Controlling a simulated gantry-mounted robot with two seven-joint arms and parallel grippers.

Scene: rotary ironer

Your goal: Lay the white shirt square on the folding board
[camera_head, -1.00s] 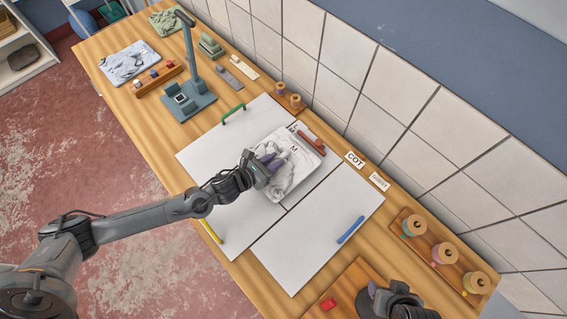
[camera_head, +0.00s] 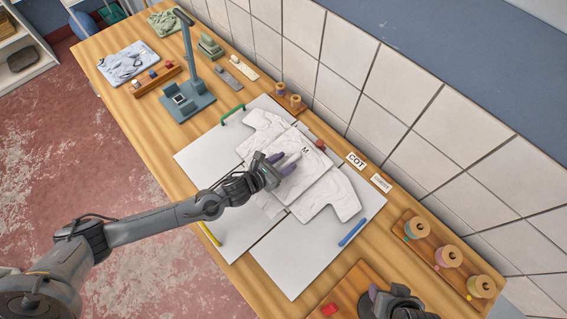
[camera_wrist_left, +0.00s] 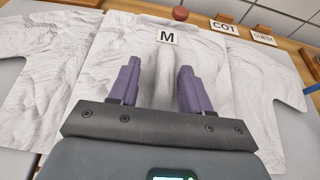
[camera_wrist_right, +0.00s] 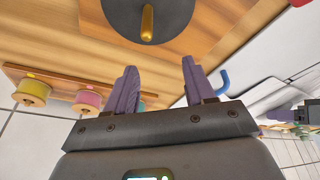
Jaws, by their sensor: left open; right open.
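The white shirt (camera_head: 335,190) lies spread flat on the grey folding board (camera_head: 295,275), its sleeves reaching out toward the upper left and lower right. The shirt looks roughly aligned with the board. My left gripper (camera_head: 283,163) is open and empty over the shirt's middle, and its fingers (camera_wrist_left: 158,85) point toward the M label in the left wrist view. My right gripper (camera_wrist_right: 158,85) is open and empty near the wooden block at the lower right.
The board has a green handle (camera_head: 232,114), a yellow handle (camera_head: 210,234) and a blue handle (camera_head: 352,231). A spool rack (camera_head: 445,255) and a COT card (camera_head: 356,160) stand along the wall side. A grey stand (camera_head: 188,95) and folded garments (camera_head: 125,64) are at the upper left.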

